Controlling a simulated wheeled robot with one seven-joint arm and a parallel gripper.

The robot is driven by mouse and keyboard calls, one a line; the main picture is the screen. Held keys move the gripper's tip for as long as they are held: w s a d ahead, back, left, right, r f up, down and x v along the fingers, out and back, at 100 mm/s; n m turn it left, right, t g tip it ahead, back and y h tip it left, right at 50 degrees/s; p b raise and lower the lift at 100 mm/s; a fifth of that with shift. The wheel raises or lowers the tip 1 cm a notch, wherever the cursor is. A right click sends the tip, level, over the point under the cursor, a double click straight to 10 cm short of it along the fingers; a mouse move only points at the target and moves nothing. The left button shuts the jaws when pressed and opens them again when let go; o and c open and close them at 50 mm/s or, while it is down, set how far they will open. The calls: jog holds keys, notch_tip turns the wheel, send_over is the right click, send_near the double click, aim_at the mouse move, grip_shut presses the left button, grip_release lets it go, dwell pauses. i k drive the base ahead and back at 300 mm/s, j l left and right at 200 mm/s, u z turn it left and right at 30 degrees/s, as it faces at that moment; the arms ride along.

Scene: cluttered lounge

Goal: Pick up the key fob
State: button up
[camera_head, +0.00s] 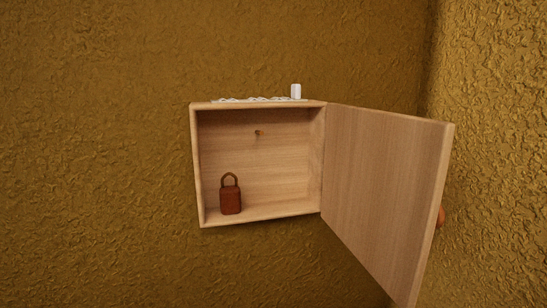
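A reddish-brown padlock-shaped object (230,201), likely the key fob, stands upright on the floor of a small wooden wall cabinet (196,165), towards its left side. It has a rounded block body and a loop on top. My gripper does not show in the head view, so its place relative to the fob cannot be told.
The cabinet's wooden door (384,185) is open to the right, near the right wall (490,170), with an orange-brown knob (441,217) on its far side. A small peg (258,132) is on the back panel. A white cylinder (296,91) and low white pieces (258,100) lie on top.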

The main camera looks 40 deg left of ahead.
aim_at(230, 196)
jog(key=u, duration=1.35)
